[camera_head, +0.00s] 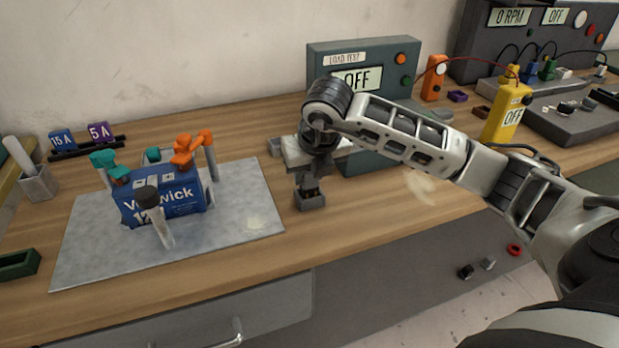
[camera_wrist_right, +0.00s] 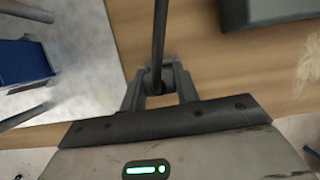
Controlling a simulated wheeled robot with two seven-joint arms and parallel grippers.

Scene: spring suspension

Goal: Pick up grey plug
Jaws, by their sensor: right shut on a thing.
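My right gripper (camera_head: 309,187) points down over the wooden bench, just right of the grey mat. It is shut on a small grey block with a dark recess, which looks like the grey plug (camera_head: 311,202). The block is at or just above the wood; I cannot tell whether it touches. In the right wrist view the fingers (camera_wrist_right: 158,84) close around a small dark and grey part, mostly hidden between them. A thin dark rod runs up from there to the top edge. My left gripper is not in view.
A blue battery (camera_head: 165,197) with clamps stands on the grey mat (camera_head: 240,222) to the left. A load test box (camera_head: 375,62) stands behind my right arm. A yellow meter (camera_head: 506,112) is at the right. Bare wood lies in front of the gripper.

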